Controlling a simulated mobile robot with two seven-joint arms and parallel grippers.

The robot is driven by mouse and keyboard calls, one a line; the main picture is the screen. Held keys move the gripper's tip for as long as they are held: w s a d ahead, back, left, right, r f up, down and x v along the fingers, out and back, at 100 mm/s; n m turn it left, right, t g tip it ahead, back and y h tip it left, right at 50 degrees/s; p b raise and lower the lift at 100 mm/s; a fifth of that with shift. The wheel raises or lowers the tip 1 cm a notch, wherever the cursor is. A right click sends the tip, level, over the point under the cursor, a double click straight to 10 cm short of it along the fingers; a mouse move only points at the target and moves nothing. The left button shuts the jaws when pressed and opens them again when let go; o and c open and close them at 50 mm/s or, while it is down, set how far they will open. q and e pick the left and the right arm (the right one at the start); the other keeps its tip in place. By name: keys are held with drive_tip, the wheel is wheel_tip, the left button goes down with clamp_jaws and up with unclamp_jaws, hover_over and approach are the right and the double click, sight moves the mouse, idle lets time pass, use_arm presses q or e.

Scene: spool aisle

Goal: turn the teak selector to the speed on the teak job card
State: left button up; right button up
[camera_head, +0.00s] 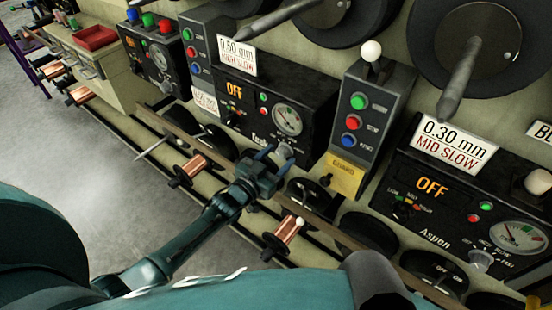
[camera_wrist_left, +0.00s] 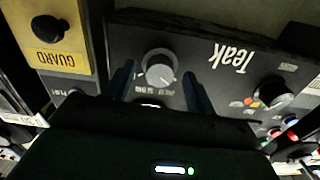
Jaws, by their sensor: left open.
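The Teak panel (camera_head: 248,100) is a black box with a lit orange "OFF" and a round gauge. Its job card (camera_head: 237,56) stands on top; it seems to read "0.50 mm" with a red line ending in "SLOW". The round grey selector knob (camera_head: 284,150) is at the panel's lower right. In the left wrist view, the panel is upside down and the knob (camera_wrist_left: 160,70) has a pale pointer mark toward the lower right; its small labels are hard to read. My left gripper (camera_head: 276,160) is open, its fingers on either side of the knob; contact is unclear. My right gripper is not seen.
A second Teak knob (camera_wrist_left: 272,92) with coloured dots is beside it. A yellow guard plate (camera_head: 345,176) and a button box (camera_head: 366,115) stand to the right, then the Aspen panel (camera_head: 440,205). Copper spools (camera_head: 187,171) and a long rail lie in front.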

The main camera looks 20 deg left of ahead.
use_arm(q)
drive_tip(key=c, duration=1)
